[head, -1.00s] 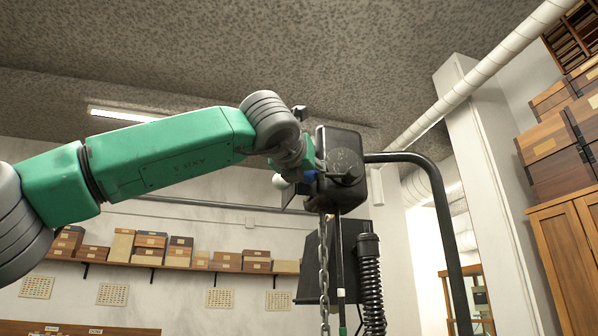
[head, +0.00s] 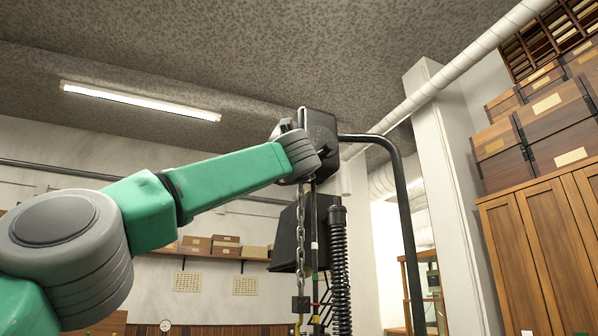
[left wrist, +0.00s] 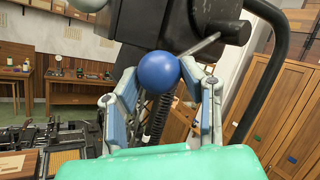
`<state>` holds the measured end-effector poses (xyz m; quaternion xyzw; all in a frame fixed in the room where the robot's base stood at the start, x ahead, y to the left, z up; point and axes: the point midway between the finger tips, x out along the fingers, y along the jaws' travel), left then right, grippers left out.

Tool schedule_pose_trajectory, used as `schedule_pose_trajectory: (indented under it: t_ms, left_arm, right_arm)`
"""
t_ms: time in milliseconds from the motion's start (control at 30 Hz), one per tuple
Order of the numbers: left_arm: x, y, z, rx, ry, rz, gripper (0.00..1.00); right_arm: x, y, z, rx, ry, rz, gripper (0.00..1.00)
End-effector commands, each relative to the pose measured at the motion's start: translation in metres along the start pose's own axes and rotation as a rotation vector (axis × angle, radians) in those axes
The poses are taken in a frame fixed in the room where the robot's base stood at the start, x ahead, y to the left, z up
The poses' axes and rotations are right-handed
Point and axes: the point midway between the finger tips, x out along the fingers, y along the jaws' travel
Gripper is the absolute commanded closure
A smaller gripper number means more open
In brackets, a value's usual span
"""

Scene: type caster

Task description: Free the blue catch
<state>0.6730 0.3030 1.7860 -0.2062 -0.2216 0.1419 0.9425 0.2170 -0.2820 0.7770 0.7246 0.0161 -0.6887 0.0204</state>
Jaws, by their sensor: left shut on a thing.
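The blue catch (left wrist: 158,70) is a round blue ball at the dark machine housing (left wrist: 182,22) in the left wrist view. My left gripper (left wrist: 161,82) has one finger on each side of the ball and is shut on it. A thin metal rod (left wrist: 200,46) comes from the housing towards the ball. In the head view the housing (head: 320,128) stands at the top of the machine, and my left wrist hides the ball and the fingers. My right gripper is in neither view.
A bent black pipe (head: 397,165) runs down beside the housing on the right. A chain (head: 301,235) and a black coil (head: 339,265) hang below it. Wooden cabinets (head: 535,250) stand at the right, a shelf of boxes on the back wall.

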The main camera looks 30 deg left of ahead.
Motion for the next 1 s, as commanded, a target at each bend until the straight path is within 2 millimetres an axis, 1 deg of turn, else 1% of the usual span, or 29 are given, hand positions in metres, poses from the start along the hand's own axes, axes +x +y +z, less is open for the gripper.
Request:
schedule_pose_trajectory:
  t_ms: [33,433,467,500,833,1000]
  left_arm:
    - [0.0002,0.0003,-0.0047,-0.004,0.003,0.001,1.0]
    - [0.0007,-0.0003,-0.0044,-0.008,0.0,0.001,1.0]
    - [0.0007,-0.0003,-0.0044,-0.008,0.0,0.001,0.58]
    - [0.0007,-0.0003,-0.0044,-0.008,0.0,0.001,0.44]
    - [-0.0009,-0.0005,-0.0012,-0.008,-0.003,0.001,0.44]
    - [-0.008,-0.0015,-0.0005,-0.007,-0.003,-0.001,0.44]
  right_arm:
    - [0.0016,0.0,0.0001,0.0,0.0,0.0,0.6]
    - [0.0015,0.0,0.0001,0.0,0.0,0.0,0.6]
    - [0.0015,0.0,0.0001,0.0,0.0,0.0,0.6]
    - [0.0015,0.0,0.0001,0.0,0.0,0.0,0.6]
    - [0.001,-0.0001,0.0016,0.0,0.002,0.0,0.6]
    - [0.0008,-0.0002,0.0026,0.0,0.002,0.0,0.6]
